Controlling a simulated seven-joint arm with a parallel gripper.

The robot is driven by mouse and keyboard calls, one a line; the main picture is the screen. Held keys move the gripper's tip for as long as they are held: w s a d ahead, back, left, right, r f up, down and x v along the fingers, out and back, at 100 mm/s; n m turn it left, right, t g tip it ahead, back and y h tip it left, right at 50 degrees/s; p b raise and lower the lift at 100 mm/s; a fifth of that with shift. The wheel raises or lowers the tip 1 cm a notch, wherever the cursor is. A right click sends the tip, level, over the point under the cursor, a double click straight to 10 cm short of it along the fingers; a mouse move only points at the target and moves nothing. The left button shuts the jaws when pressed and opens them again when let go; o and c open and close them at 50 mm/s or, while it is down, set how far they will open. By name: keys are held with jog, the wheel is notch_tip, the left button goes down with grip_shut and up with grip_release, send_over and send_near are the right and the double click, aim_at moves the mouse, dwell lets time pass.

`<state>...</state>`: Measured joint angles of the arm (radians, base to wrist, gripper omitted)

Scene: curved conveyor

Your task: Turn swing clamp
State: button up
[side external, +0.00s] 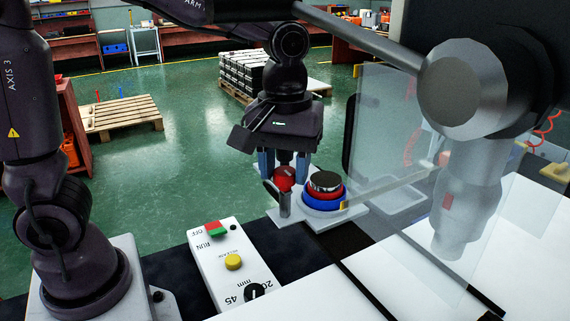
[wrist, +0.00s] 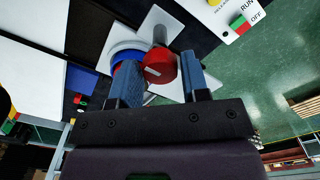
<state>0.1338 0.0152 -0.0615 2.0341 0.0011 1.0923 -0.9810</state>
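The swing clamp shows as a red round knob (side external: 283,179) beside a grey metal post (side external: 284,204) on a light plate (side external: 331,215). In the wrist view the knob (wrist: 160,66) has a pale line across its face. A round stack (side external: 324,190) with a dark top, red band and blue base stands right beside it. My gripper (side external: 284,165) points down over the clamp. Its two blue fingers are apart, one on each side of the knob, also in the wrist view (wrist: 161,80). A small gap shows beside the right finger; contact on the left is unclear.
A white control box (side external: 232,262) with red-green and yellow buttons and a black dial stands in front. A clear panel (side external: 385,135) and a grey machine arm (side external: 465,150) are close on the right. Open green floor lies behind.

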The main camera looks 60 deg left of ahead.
jog(key=c, duration=0.5)
jog(key=shift+m, duration=0.3)
jog(key=m, duration=0.3)
jog(key=shift+m, duration=0.3)
jog(key=m, duration=0.3)
jog(key=shift+m, duration=0.3)
jog(key=m, duration=0.5)
jog(key=shift+m, duration=2.5)
